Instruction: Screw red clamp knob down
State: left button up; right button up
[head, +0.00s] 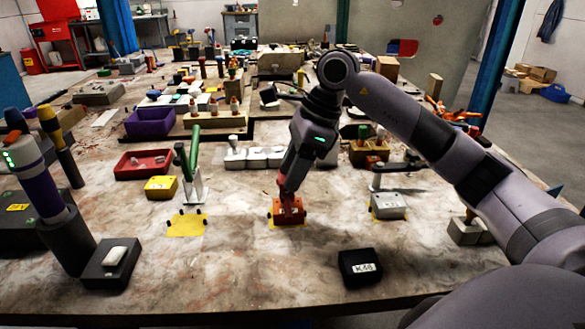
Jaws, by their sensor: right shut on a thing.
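My right gripper (287,187) reaches down from the upper right, nearly vertical, over the middle of the table. It is shut on the red clamp knob (284,186), which is mostly hidden between its fingers. Directly below is an orange-red clamp block (290,210), sitting on a yellow patch with small dark pieces at its sides. I cannot tell how far the knob is screwed in. My left gripper is not in view.
An empty yellow patch (187,225) lies left of the clamp. A grey block (388,206) sits on another patch to the right. A black labelled box (360,267) stands in front. A green-handled tool (191,165) stands behind left.

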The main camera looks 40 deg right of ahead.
jog(key=shift+m+t, duration=0.3)
jog(key=shift+m, duration=0.5)
jog(key=o, duration=0.9)
jog(key=v, duration=0.7)
jog(key=shift+r, duration=0.15)
